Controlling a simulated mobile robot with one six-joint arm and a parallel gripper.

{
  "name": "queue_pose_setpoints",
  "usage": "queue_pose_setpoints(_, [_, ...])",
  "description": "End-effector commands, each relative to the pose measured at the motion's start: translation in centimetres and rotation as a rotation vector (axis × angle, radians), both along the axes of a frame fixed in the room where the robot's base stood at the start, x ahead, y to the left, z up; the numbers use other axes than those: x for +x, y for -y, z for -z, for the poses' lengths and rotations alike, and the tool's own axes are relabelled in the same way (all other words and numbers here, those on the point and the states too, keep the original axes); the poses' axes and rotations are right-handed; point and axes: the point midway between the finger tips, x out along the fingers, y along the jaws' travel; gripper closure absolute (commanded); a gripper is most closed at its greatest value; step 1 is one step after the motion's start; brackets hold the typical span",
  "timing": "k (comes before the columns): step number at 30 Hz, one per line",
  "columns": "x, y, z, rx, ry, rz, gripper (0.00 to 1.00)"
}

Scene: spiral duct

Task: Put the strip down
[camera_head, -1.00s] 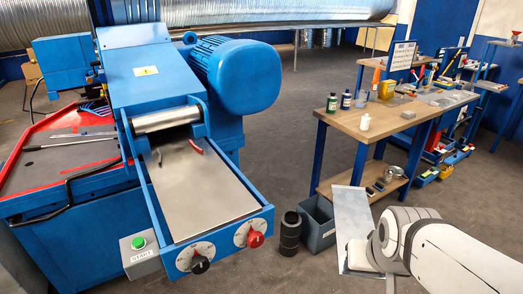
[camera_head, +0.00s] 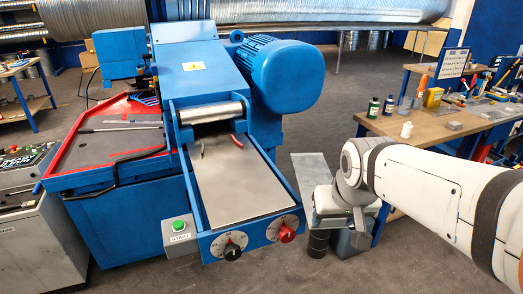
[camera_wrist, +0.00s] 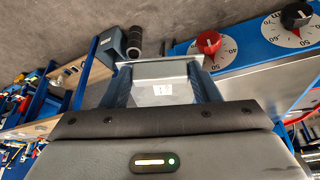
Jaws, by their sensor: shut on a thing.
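The strip (camera_head: 312,172) is a flat grey metal sheet. In the head view it stands out from my gripper (camera_head: 328,204), just right of the blue machine's tray (camera_head: 232,185). In the wrist view the strip (camera_wrist: 160,88) lies between the two dark fingers of my gripper (camera_wrist: 160,92), which is shut on it and holds it in the air. My wrist hides the fingertips in the head view.
The machine's front has a black knob (camera_head: 233,252), a red knob (camera_head: 286,234) and a green start button (camera_head: 179,226). A wooden workbench (camera_head: 425,127) with bottles stands at right. A dark bin (camera_head: 352,243) and a black cylinder (camera_head: 318,243) are on the floor below my gripper.

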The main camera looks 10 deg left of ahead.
Motion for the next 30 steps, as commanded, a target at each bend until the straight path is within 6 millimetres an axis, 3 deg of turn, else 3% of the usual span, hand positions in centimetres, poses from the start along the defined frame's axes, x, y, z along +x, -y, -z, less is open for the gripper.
queue_pose_setpoints(1, [1.2, -2.9, -1.9, 0.0, 0.002, -0.064, 0.73])
queue_pose_setpoints(6, [3.2, -10.8, -5.9, 0.0, 0.003, -0.222, 0.73])
queue_pose_setpoints(9, [3.5, -14.2, -7.3, 0.0, 0.003, -0.283, 0.73])
queue_pose_setpoints(12, [3.4, -16.3, -8.1, 0.0, 0.002, -0.322, 0.73])
queue_pose_setpoints(15, [3.4, -17.3, -7.9, -0.001, 0.0, -0.339, 0.73])
queue_pose_setpoints(21, [3.4, -17.3, -4.2, -0.002, -0.003, -0.34, 0.73])
queue_pose_setpoints(30, [3.4, -17.2, -0.7, -0.001, -0.002, -0.339, 0.73])
